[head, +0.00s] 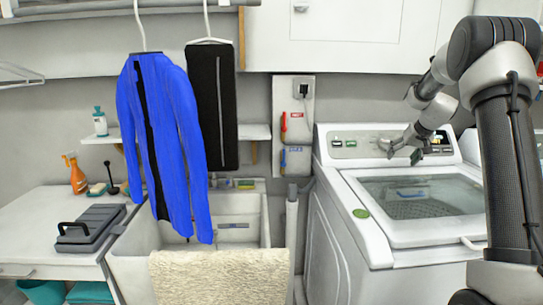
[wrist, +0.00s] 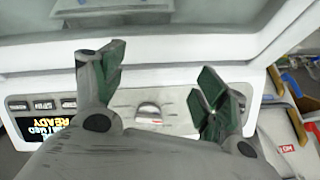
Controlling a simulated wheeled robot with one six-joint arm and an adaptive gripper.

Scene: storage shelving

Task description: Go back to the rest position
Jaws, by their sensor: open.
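My gripper (head: 397,150) is in front of the control panel of the white washing machine (head: 352,192) in the head view. In the wrist view my gripper (wrist: 158,82) has its two dark green fingertips spread wide, with nothing between them. The panel appears upside down there, with a lit display (wrist: 47,138) and a silver knob (wrist: 149,112) seen between the fingers. I cannot tell whether a finger touches the panel. My arm comes in from the right side of the head view.
A blue jacket (head: 178,140) and dark trousers (head: 228,120) hang on hangers at the left. Below them is a sink (head: 131,268) with a beige towel (head: 218,278) over its front. White cabinets (head: 270,45) are above. The washer's glass lid (head: 425,197) is shut.

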